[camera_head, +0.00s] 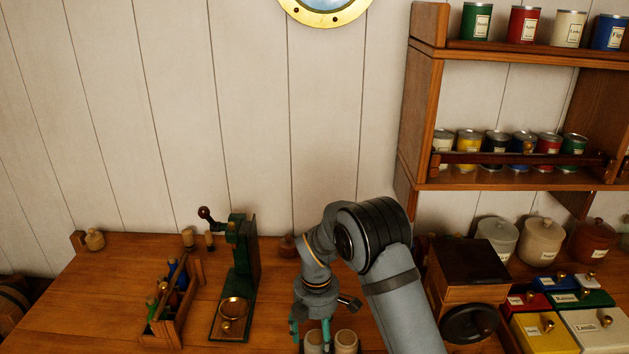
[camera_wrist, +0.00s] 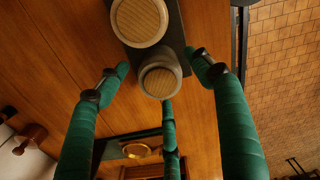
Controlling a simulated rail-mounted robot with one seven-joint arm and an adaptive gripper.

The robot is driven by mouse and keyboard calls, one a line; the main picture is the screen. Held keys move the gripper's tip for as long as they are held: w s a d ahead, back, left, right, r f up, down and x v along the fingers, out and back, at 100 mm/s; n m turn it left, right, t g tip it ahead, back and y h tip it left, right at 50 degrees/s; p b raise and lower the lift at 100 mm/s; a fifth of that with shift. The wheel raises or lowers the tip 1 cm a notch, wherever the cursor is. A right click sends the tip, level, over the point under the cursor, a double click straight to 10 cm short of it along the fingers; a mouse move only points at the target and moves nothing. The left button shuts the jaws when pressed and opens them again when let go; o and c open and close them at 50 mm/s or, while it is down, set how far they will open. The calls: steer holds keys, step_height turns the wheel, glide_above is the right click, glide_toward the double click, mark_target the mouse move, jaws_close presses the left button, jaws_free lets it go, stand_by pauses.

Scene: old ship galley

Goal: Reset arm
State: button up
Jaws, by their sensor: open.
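My gripper (camera_head: 310,332) is at the lower middle of the head view, pointing down over the front of the wooden counter. Its green fingers also show in the wrist view (camera_wrist: 162,78); they are spread open with nothing held between them. Two round pale-topped jars stand just below it: a left jar (camera_head: 314,343) and a right jar (camera_head: 346,342). In the wrist view a larger round top (camera_wrist: 141,20) and a nearer one (camera_wrist: 161,82) sit on a dark board (camera_wrist: 185,48). Whether a finger touches a jar, I cannot tell.
Left of my gripper stands a green press (camera_head: 241,262) with a brass ring, then a wooden caddy (camera_head: 190,308) of bottles. To the right are a wooden box (camera_head: 472,268), lidded tins (camera_head: 543,335) and a shelf (camera_head: 512,183) of cans. The counter's left part (camera_head: 95,300) is mostly bare.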

step_height(320, 180, down, 4)
steer(key=shift+s+r+p, duration=0.1)
steer(key=shift+p, duration=0.45)
steer(key=shift+w, duration=0.25)
steer(key=shift+s+r+b, duration=0.1)
steer(key=shift+r+b, duration=0.75)
steer(key=shift+r, duration=1.75)
